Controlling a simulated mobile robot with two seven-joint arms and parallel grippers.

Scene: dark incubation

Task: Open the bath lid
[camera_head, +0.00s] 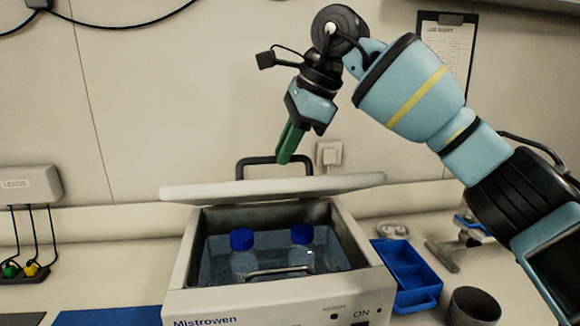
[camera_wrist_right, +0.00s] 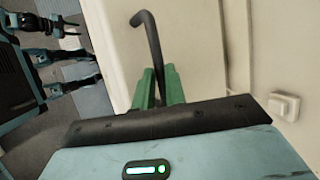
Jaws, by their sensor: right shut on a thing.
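The bath (camera_head: 205,309) is a pale box on the bench, marked "Mistrowen". Its lid (camera_head: 345,184) is a flat pale slab, raised clear of the front rim and slightly tilted; whether its back edge touches the bath is hidden. The open well shows two clear bottles (camera_head: 243,262) (camera_head: 302,256) with blue caps. My right gripper (camera_head: 287,157) has green fingers shut on the lid's black handle (camera_head: 242,164). The wrist view shows the handle (camera_wrist_right: 148,40) between the green fingers (camera_wrist_right: 162,88). My left gripper is not seen.
A blue divided tray (camera_head: 407,275) stands right of the bath, with a dark cup (camera_head: 473,306) nearer the front. A leads box (camera_head: 30,185) hangs at the left. The wall is close behind the lid and has a socket (camera_head: 329,153) and a clipboard (camera_head: 447,50).

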